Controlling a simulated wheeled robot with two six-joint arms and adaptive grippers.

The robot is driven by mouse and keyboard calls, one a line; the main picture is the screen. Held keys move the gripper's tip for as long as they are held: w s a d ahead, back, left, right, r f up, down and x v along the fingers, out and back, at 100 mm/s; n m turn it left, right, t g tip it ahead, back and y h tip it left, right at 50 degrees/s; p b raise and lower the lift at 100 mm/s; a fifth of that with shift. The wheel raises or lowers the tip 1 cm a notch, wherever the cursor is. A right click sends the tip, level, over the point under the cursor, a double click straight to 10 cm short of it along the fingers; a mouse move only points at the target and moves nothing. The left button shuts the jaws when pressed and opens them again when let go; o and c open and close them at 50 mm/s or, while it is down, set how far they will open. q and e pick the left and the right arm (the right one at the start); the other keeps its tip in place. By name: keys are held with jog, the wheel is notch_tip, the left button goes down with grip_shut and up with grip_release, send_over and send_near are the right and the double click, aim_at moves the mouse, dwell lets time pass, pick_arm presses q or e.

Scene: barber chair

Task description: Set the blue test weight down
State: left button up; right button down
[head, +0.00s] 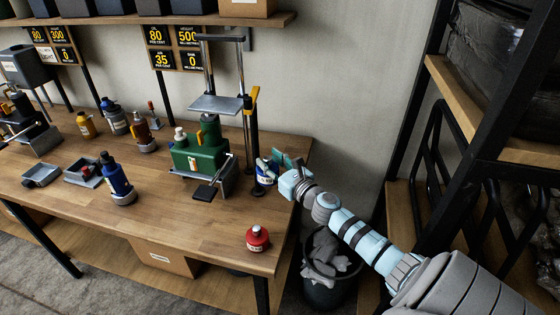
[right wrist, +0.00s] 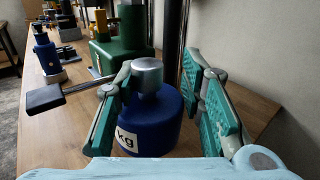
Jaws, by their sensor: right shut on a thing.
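The blue test weight (head: 264,177) is near the right end of the wooden bench, just right of the green press. In the right wrist view it is a blue cylinder (right wrist: 155,118) with a silver knob on top and a white label reading "kg". It looks upright. My right gripper (head: 279,165) reaches it from the right; its teal-padded fingers (right wrist: 165,112) stand on either side and it is shut on the weight. I cannot tell whether the weight's base touches the bench, as its lower part is partly hidden. My left gripper is not in view.
The green press (head: 200,157) with its lever and black post stands close left of the weight. A red weight (head: 257,241) sits near the front right corner of the bench (head: 190,225). A bin (head: 330,265) stands beside the bench. The bench front middle is clear.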

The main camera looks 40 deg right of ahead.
notch_tip(320, 180, down, 16)
jog(key=b, duration=1.3)
jog(key=shift+w+a+r, duration=0.1)
jog(key=shift+a, duration=0.05)
jog(key=shift+r, duration=0.15)
jog(key=c, duration=1.5)
grip_release()
jog(key=shift+f, duration=0.2)
jog(key=o, duration=0.4)
jog(key=shift+r, duration=0.15)
jog(key=shift+o, duration=0.2)
